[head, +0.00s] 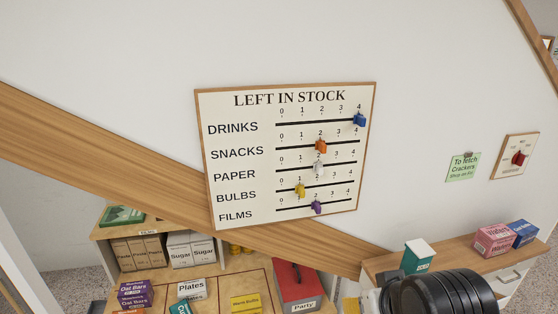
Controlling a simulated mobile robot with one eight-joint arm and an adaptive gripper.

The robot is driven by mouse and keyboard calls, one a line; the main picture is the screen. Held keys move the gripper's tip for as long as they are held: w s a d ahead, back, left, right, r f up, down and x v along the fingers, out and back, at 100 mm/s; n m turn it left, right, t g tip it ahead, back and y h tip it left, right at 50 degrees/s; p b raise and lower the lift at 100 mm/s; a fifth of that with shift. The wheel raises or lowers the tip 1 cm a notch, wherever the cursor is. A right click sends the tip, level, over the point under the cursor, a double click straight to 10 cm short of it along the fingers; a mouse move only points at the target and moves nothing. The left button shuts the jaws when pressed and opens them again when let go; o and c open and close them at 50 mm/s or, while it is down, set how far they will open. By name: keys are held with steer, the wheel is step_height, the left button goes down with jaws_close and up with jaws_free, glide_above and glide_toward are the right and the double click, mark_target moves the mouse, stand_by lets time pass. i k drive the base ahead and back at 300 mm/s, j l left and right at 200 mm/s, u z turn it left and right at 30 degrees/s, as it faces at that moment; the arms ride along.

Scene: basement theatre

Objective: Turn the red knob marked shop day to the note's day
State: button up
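The red knob (519,158) sits on a small wood-framed white panel (506,170) on the wall at the right. Small marks surround the knob, too small to read, so I cannot tell which day it points at. A green note (461,173) is clipped on the wall left of the panel. It reads "To fetch Crackers", with a smaller line starting "Shop on" whose day I cannot make out surely. A black and grey part of my arm shows at the bottom right, below the note and panel. My gripper's fingers do not show.
A "LEFT IN STOCK" board (240,153) with coloured sliders hangs mid-wall. Below the panel, a wooden shelf top (462,250) holds a teal box (417,257), a pink box (493,240) and a blue box (524,233). Stocked shelves and a red box (296,285) stand lower left.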

mark_target(518, 159)
steer(key=z, duration=1.45)
steer(key=l+u, duration=0.35)
steer(key=l, duration=0.2)
steer(key=k+l+u, duration=0.2)
steer(key=l+u, duration=0.2)
steer(key=l, duration=0.1)
